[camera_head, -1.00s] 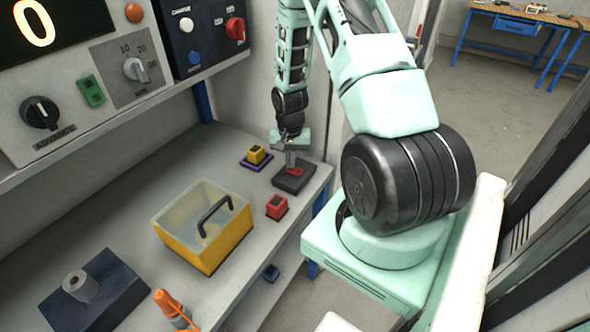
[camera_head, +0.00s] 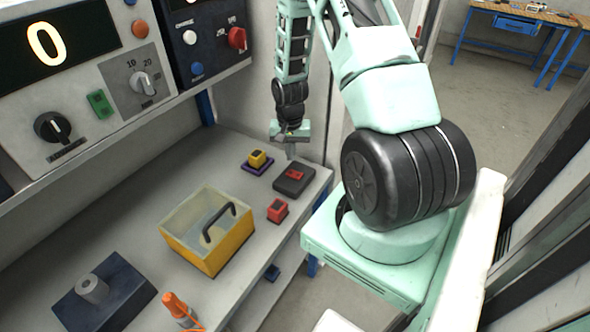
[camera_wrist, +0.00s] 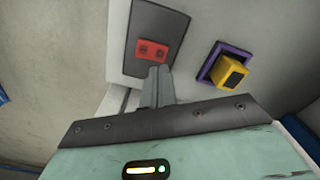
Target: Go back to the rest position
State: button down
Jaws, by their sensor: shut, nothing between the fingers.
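My gripper (camera_head: 290,152) is shut and empty, held above the far right end of the grey workbench (camera_head: 150,205), just behind the dark pad (camera_head: 307,180). In the wrist view its closed fingers (camera_wrist: 157,88) point toward the dark pad (camera_wrist: 170,25). A red block (camera_head: 295,175) lies on that pad; it also shows in the wrist view (camera_wrist: 151,50), just beyond the fingertips. A yellow block (camera_head: 257,158) sits on a purple base (camera_head: 262,169) to the left of the pad.
A red block with a dark top (camera_head: 277,210) stands near the bench's front edge. A yellow bin (camera_head: 232,249) with a black handle, a dark blue block with a grey cylinder (camera_head: 92,288) and an orange bottle (camera_head: 178,305) stand nearer. A control panel (camera_head: 85,75) overhangs the bench.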

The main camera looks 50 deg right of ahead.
jog(key=shift+r+p, duration=0.45)
jog(key=shift+r, duration=0.45)
